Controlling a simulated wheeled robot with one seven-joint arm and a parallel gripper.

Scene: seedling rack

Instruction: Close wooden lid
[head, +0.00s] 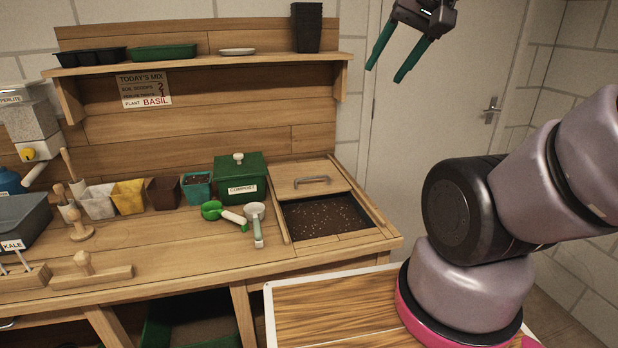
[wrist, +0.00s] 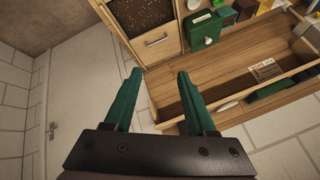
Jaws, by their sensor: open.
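The wooden lid (head: 296,178) with a metal bar handle (head: 312,181) lies at the back of a soil bin (head: 325,216) set into the right end of the bench. It covers the back part, and dark speckled soil shows in the front part. The lid also shows in the wrist view (wrist: 164,48), with its handle and the soil (wrist: 140,14) beyond it. My gripper (head: 384,74) is high at the upper right of the head view, in front of the door and well apart from the lid. Its green fingers are spread and empty, as the wrist view (wrist: 158,74) also shows.
A green compost box (head: 240,183) stands left of the bin, with a green scoop (head: 223,213) and a pale scoop (head: 255,222) in front. A shelf (head: 200,63) carries trays and black pots (head: 306,27). Pots and tools crowd the left bench.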

